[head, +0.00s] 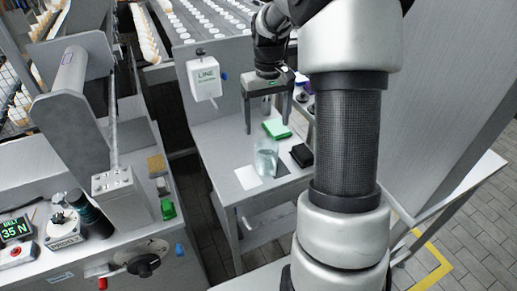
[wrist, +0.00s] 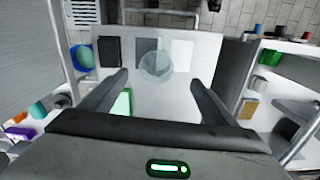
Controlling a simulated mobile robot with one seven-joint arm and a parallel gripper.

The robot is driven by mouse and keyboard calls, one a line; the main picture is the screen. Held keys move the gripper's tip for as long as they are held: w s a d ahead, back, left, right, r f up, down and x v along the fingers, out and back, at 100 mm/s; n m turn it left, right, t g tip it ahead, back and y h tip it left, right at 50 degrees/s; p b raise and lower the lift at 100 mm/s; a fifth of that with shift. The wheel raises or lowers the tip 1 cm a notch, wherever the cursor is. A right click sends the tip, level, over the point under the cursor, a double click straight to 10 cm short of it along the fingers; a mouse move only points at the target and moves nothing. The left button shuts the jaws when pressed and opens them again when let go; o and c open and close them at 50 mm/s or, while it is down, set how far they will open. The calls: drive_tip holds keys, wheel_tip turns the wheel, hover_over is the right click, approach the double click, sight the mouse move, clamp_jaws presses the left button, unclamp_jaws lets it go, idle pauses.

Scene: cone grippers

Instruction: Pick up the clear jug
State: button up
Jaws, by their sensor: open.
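The clear jug (head: 265,160) stands upright on a small grey table in the head view. It looks like a see-through vessel with a bluish tint. In the wrist view the jug (wrist: 156,67) appears from above as a pale round shape, centred between the fingertips. My gripper (head: 268,127) is open and empty above the far part of the table, behind the jug in the head view. In the wrist view my gripper (wrist: 157,78) has its two dark fingers spread wide. I see no contact between the fingers and the jug.
A white sheet (head: 247,178), a black box (head: 301,155) and a green-and-white item (head: 277,128) lie near the jug. A white LINE box (head: 204,79) is mounted beyond the table's left side. A machine bench (head: 130,247) stands at left. The table's front has bare room.

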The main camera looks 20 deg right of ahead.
sight(267, 158)
drive_tip(key=shift+w+d+f+b, duration=0.15)
drive_tip(key=shift+f+b, duration=0.35)
drive_tip(key=shift+f, duration=3.65)
drive_tip(key=shift+d+f+b, duration=0.15)
drive_tip(key=shift+f+b, duration=0.3)
drive_tip(key=shift+f, duration=3.65)
drive_tip(key=c, duration=1.3)
drive_tip(key=shift+c, duration=0.2)
drive_tip(key=shift+r, duration=0.15)
drive_tip(key=shift+r+p, duration=0.6)
drive_tip(key=shift+r, duration=3.85)
drive_tip(key=s+a+r+p, duration=0.3)
drive_tip(key=a+r+p, duration=0.1)
drive_tip(key=a, duration=0.3)
drive_tip(key=s+a+r+p, duration=0.3)
drive_tip(key=a+r+p, duration=0.1)
drive_tip(key=a+p, duration=0.3)
drive_tip(key=shift+a+n, duration=0.25)
drive_tip(key=shift+n, duration=0.05)
